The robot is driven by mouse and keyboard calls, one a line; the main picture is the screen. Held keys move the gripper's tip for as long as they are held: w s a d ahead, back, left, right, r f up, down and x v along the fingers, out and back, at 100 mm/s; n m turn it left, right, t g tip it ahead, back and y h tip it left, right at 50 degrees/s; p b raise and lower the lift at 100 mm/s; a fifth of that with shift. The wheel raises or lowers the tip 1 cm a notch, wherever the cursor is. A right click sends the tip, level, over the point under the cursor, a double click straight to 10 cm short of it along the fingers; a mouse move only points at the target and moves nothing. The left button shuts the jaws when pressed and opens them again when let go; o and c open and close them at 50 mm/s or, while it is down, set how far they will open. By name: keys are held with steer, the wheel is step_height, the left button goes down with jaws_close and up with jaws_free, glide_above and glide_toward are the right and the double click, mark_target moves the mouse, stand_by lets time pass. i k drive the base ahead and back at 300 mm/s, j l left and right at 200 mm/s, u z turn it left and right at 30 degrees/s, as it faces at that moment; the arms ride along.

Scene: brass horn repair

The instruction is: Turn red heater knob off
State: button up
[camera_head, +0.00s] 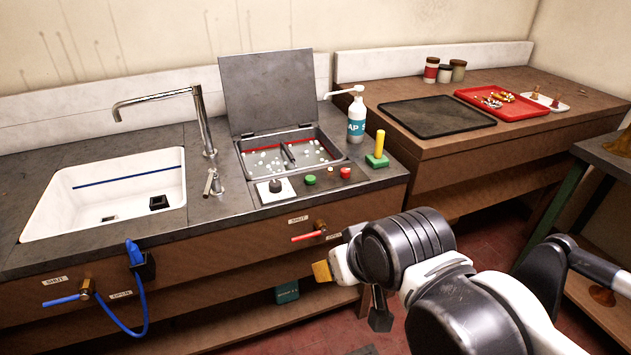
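A small red knob (346,173) sits on the front rim of the sunken basin unit in the dark counter. Which way it is turned is too small to tell. A green knob (310,180) and a black knob on a white plate (275,186) are to its left. My gripper (350,290) is at lower centre, in front of the counter and lower in the picture than the red knob, apart from it. A yellowish tip and a dark finger-like part show; its opening is unclear. No held thing is visible.
A soap bottle (356,118) and a green block with a yellow post (378,150) stand near the red knob. A red valve lever (308,237) is on the counter front below. The basin's lid (268,90) stands open. A tap (200,125) and white sink (110,190) are left.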

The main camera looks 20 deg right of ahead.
mark_target(345, 172)
steer(key=i+l+u, duration=0.2)
steer(key=i, duration=0.2)
steer(key=i+l+u, duration=0.25)
steer(key=i, duration=0.2)
